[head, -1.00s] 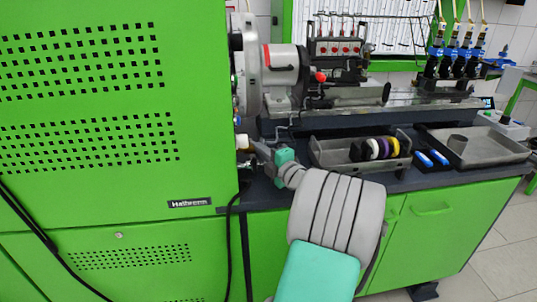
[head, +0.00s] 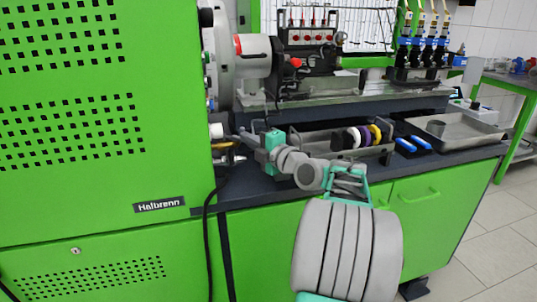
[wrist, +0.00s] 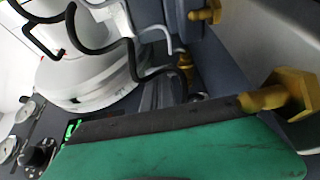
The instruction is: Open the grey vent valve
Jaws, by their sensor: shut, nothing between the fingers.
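My gripper (head: 243,134) is in front of the right side of the green cabinet, at the left end of the dark bench. Its fingers are shut and empty, pointing left towards small fittings (head: 228,158) low on the cabinet side. I cannot single out the grey vent valve for certain in either view. The wrist view shows yellow-brass fittings (wrist: 278,95) at the right, and a smaller brass fitting (wrist: 184,62) deeper in. A green surface with a dark edge fills the foreground there and hides what lies below. I cannot tell whether the gripper touches anything.
The green cabinet (head: 70,180) walls off the left. A grey tray (head: 310,142) with several coloured rings stands right of my gripper, with blue-and-black items (head: 412,145) and a flat tray (head: 470,132) farther right. A black cable (head: 208,225) hangs down the cabinet edge.

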